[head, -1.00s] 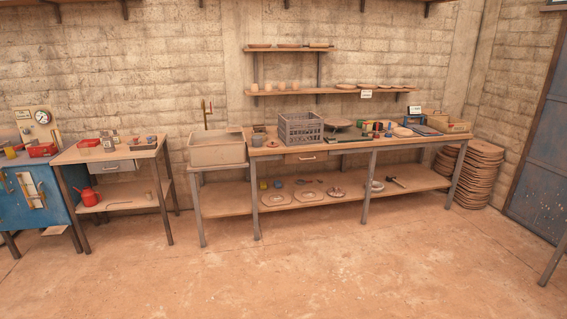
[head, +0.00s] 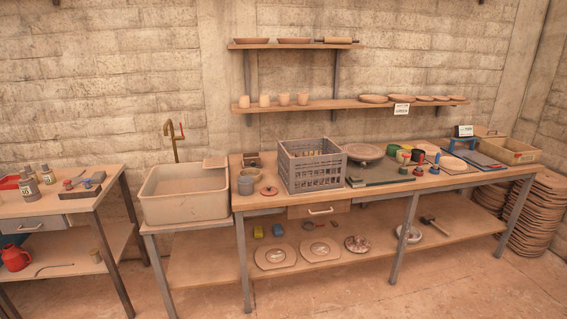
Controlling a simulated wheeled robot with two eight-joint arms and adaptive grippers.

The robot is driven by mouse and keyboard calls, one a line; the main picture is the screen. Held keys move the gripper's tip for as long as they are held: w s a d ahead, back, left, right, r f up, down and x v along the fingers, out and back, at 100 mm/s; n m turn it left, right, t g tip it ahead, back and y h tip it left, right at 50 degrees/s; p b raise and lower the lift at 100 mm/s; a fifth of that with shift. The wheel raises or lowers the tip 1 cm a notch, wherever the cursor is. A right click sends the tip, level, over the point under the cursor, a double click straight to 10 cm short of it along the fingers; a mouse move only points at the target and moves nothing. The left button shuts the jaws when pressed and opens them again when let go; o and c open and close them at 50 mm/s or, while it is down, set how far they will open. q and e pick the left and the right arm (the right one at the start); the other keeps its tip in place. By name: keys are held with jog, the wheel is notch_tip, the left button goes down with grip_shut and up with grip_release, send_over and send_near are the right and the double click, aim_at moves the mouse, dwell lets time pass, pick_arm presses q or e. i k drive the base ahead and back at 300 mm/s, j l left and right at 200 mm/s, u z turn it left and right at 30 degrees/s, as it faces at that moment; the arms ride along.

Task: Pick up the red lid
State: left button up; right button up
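A small, flat, reddish-brown round lid with a dark knob (head: 269,191) lies on the long workbench (head: 330,200), towards its left end. It sits just right of a grey-green pot (head: 246,185) and left of a grey slatted crate (head: 313,168). Nothing covers it. Neither of my grippers is in view.
A beige sink (head: 186,195) with a brass tap stands left of the bench. A side table (head: 60,205) with bottles is at far left. Pots, a turntable (head: 364,152) and boards fill the bench's right half. Open floor shows at lower right.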

aim_at(268, 190)
jog(key=i, duration=1.35)
jog(key=i+j+z, duration=0.1)
jog(key=i, duration=1.25)
